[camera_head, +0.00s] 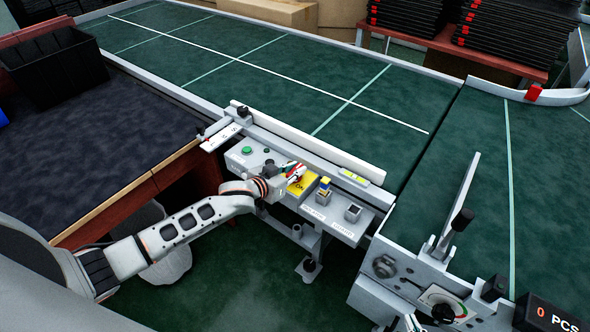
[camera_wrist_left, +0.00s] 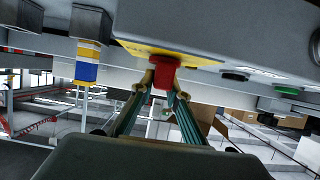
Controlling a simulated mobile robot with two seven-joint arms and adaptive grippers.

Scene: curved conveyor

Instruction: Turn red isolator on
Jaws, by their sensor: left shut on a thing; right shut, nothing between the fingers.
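The red isolator (camera_head: 294,170) is a red knob on a yellow plate (camera_head: 302,186) marked "ON", on the grey control box beside the conveyor. In the left wrist view the red knob (camera_wrist_left: 164,72) stands out from the yellow plate, upside down in that picture. My left gripper (camera_head: 287,176) reaches the knob from the left, and its fingers are shut on it. In the left wrist view the fingertips (camera_wrist_left: 165,93) lie at either side of the knob. The head view hides part of the knob behind the gripper.
The control box also carries a green button (camera_head: 246,150), a blue-and-yellow switch (camera_head: 324,187) and a grey switch (camera_head: 353,212). A white rail (camera_head: 310,142) runs behind it. A lever (camera_head: 461,220) and a dial (camera_head: 442,306) are at right.

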